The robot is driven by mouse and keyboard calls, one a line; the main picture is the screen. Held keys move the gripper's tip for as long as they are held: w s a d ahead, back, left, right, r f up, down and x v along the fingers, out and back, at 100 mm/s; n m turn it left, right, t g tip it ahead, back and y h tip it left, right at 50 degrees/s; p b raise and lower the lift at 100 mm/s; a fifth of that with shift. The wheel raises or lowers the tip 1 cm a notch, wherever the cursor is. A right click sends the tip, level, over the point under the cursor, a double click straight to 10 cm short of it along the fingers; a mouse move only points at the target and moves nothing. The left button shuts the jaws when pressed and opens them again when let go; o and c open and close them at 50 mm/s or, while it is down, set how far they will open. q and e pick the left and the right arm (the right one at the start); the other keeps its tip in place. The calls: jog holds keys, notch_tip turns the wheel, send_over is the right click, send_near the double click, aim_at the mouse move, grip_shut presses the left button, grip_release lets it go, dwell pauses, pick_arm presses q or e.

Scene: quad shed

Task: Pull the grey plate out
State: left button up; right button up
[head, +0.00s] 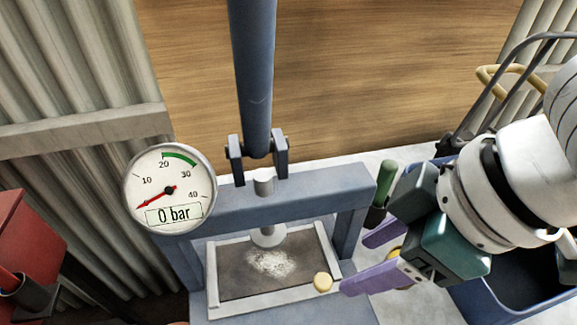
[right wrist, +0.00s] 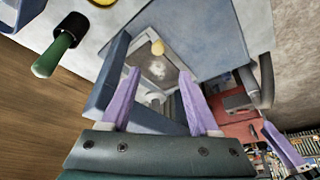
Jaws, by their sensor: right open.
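The grey plate (head: 235,285) lies flat in the pale-edged bed of a blue press (head: 300,200), with white powder on its middle. A round yellow knob (head: 322,282) sits at its front right corner. The press's ram foot (head: 268,236) hangs above the plate and hides part of it. My right gripper (head: 357,263) is open and empty, just right of the knob and apart from it. In the right wrist view the knob (right wrist: 158,47) shows ahead, between and beyond the open fingers. A purple finger of my left gripper (right wrist: 284,146) shows at lower right there; its opening is unclear.
A round gauge (head: 170,188) reading 0 bar stands at the press's left. A green-handled tool (head: 384,185) stands close behind my right gripper. A dark blue bin (head: 505,290) is at the right. A red box (head: 30,235) is at the left edge.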

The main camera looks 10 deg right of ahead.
aim_at(325, 281)
jog(key=x, duration=0.3)
jog(key=b+x, duration=0.1)
jog(key=x, duration=0.2)
jog(key=b+x, duration=0.1)
jog(key=x, duration=0.2)
jog(key=shift+d+f, duration=0.25)
jog(key=shift+f, duration=0.15)
jog(key=shift+w+a+f, duration=0.1)
jog(key=shift+w+f, duration=0.05)
jog(key=shift+f, duration=0.2)
jog(key=shift+c, duration=0.4)
grip_shut()
